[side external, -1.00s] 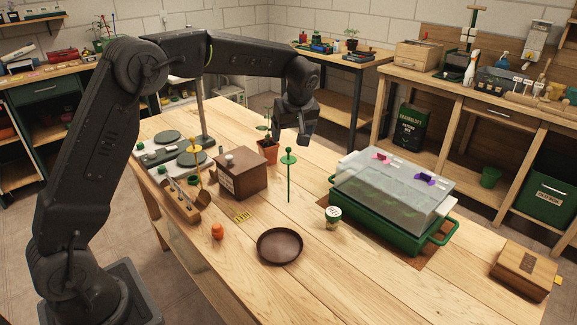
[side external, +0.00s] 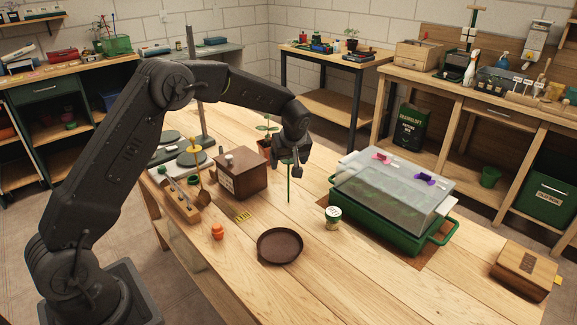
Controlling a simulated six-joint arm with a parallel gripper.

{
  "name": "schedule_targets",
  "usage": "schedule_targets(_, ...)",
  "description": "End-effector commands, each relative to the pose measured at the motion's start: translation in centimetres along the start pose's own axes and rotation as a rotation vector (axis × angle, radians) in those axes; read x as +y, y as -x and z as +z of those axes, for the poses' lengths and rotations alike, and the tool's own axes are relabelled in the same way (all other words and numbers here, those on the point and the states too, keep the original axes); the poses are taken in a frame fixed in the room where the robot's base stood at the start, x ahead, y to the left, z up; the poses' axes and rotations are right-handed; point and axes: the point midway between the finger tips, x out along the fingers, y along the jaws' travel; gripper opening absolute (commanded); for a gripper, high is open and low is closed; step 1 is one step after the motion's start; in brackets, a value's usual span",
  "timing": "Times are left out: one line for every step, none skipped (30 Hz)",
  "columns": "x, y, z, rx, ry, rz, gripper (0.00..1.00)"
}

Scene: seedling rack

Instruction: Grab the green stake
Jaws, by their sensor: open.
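The green stake (side external: 289,187) stands upright on the wooden table, right of the brown wooden box (side external: 241,174). Its lower shaft shows; its upper part is mostly hidden by my gripper. My gripper (side external: 289,170) is open and points down at the stake's top. I cannot tell from this view whether the fingers are around the stake or in front of it.
A potted seedling (side external: 265,146) stands just behind my gripper. A green tray with a clear lid (side external: 391,190) is to the right. A small labelled pot (side external: 333,217), a brown saucer (side external: 280,246) and an orange item (side external: 217,232) lie nearer the front.

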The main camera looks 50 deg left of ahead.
Motion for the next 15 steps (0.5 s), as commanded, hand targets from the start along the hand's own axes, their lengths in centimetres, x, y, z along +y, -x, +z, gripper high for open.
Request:
schedule_targets(0.02, 0.04, -0.04, 0.001, 0.001, 0.001, 0.80)
schedule_targets(0.02, 0.05, -0.04, 0.001, 0.001, 0.001, 0.80)
schedule_targets(0.02, 0.06, -0.04, 0.001, 0.001, 0.001, 0.80)
schedule_targets(0.02, 0.07, -0.03, 0.001, 0.001, 0.001, 0.80)
schedule_targets(0.02, 0.07, -0.03, 0.001, 0.001, 0.001, 0.77)
schedule_targets(0.02, 0.08, -0.03, 0.001, 0.001, 0.001, 0.73)
schedule_targets(0.02, 0.08, -0.03, 0.000, 0.001, 0.001, 0.70)
schedule_targets(0.02, 0.08, -0.02, 0.000, 0.001, 0.001, 0.67)
schedule_targets(0.02, 0.09, -0.02, 0.000, 0.001, 0.001, 0.63)
schedule_targets(0.02, 0.09, -0.02, 0.000, 0.001, 0.001, 0.60)
schedule_targets(0.02, 0.10, -0.02, 0.000, 0.000, 0.001, 0.58)
schedule_targets(0.02, 0.10, -0.02, 0.000, 0.000, 0.001, 0.54)
schedule_targets(0.02, 0.10, -0.01, 0.000, 0.000, 0.001, 0.51)
schedule_targets(0.02, 0.10, -0.01, 0.000, 0.000, 0.001, 0.48)
schedule_targets(0.02, 0.10, -0.01, 0.000, 0.000, 0.001, 0.44)
